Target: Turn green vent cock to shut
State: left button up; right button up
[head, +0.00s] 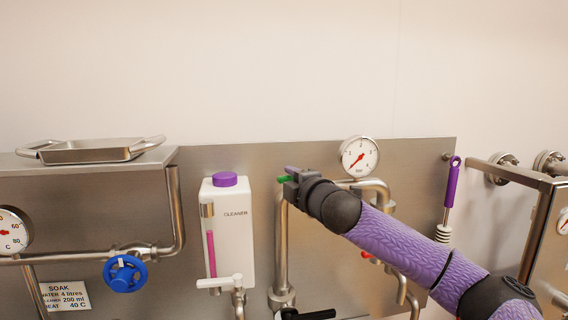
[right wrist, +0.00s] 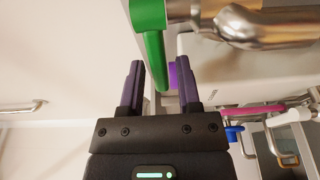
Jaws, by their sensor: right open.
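The green vent cock handle (head: 283,179) shows as a small green piece at the top of a steel pipe, left of my right gripper (head: 290,172). The gripper hides most of the cock in the head view. In the right wrist view the green handle (right wrist: 153,45) is a long tapered lever on a steel pipe. Its narrow end lies in the picture between the two fingers of my open right gripper (right wrist: 160,64), with gaps on both sides. I cannot tell its exact depth between them. My left gripper is not in view.
A white cleaner bottle (head: 231,228) with a purple cap stands left of the pipe. A pressure gauge (head: 360,156) sits just right of my gripper. A blue valve wheel (head: 123,273), a steel tray (head: 88,151) and a purple-handled brush (head: 452,185) are farther out.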

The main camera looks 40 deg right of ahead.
jog(key=shift+p+x, duration=0.5)
jog(key=shift+x, duration=1.1)
jog(key=shift+a, duration=0.1)
grip_shut()
jog(key=shift+f, duration=0.15)
